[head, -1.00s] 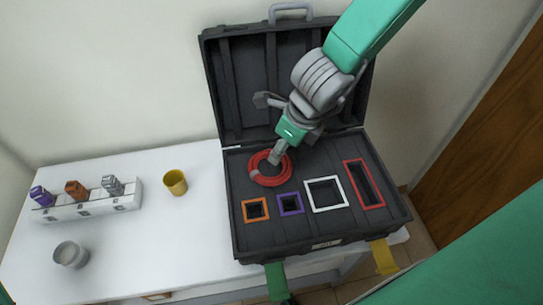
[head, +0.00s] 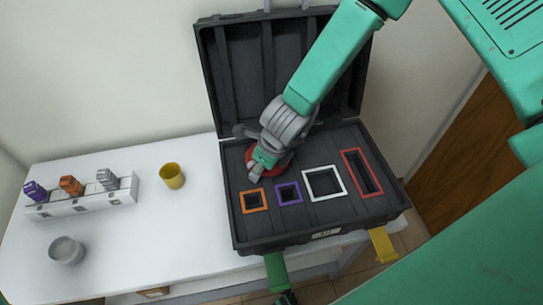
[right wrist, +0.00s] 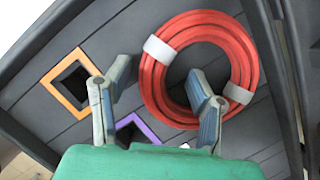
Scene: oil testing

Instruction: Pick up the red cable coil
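The red cable coil (head: 285,161) lies in the back left part of the open black case (head: 237,228). My right gripper (head: 255,172) covers much of it in the head view. In the right wrist view the coil (right wrist: 245,62) shows as a red ring with white bands. My right gripper (right wrist: 158,102) is open there. One finger is left of the ring, and the other overlaps its lower opening, with the ring's left side showing between them. I cannot tell whether either finger touches it. My left gripper is not in view.
Orange (head: 243,203), purple (head: 298,188), white (head: 344,184) and red (head: 374,170) framed slots line the case floor. A yellow cup (head: 172,177), a grey cup (head: 67,251) and a white rack (head: 82,205) with coloured items stand on the white table (head: 125,240).

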